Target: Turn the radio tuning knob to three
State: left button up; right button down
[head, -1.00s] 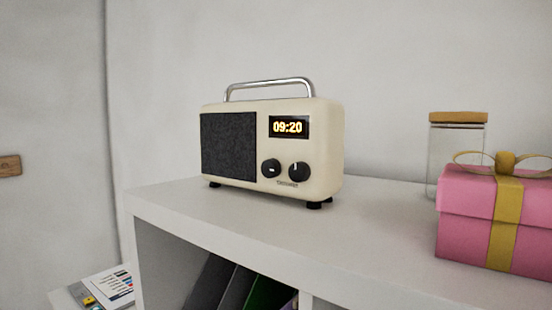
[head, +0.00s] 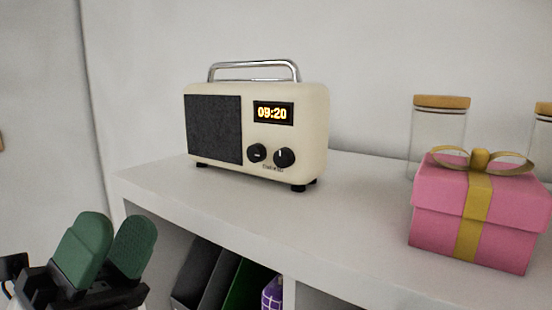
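A cream radio (head: 312,130) with a dark speaker cloth and a metal handle stands upright on top of a white cabinet (head: 350,220). Its display reads 09:20. Two black knobs sit below the display: a left knob (head: 257,152) and a right knob (head: 285,158) with a white mark pointing about upward. Which of them is the tuning knob I cannot tell. My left gripper (head: 108,240), with green finger pads, is at the lower left, below and left of the radio and apart from it. Its fingers stand apart with nothing between them. My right gripper is not in view.
A pink gift box (head: 440,222) with a gold ribbon stands right of the radio. A glass jar (head: 437,140) is behind it, another jar (head: 541,145) at the right edge. The cabinet top before the radio is clear.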

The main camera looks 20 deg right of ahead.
pick_arm(q)
jog(key=s+d+m+g+y, duration=0.3)
jog(key=d+m+g+y, duration=0.1)
jog(key=d+m+g, duration=0.4)
jog(key=n+t+y, duration=0.1)
jog(key=t+y, duration=0.9)
jog(key=t, duration=0.2)
send_near(280, 160)
jog(key=p+x, duration=0.2)
jog(key=x, duration=0.2)
jog(key=p+x, duration=0.3)
jog(key=shift+w+d+r+p, duration=0.2)
jog(key=shift+d+p, duration=0.1)
jog(key=shift+w+d+f, duration=0.15)
jog(key=shift+w+d, duration=0.25)
jog(key=shift+d, duration=0.05)
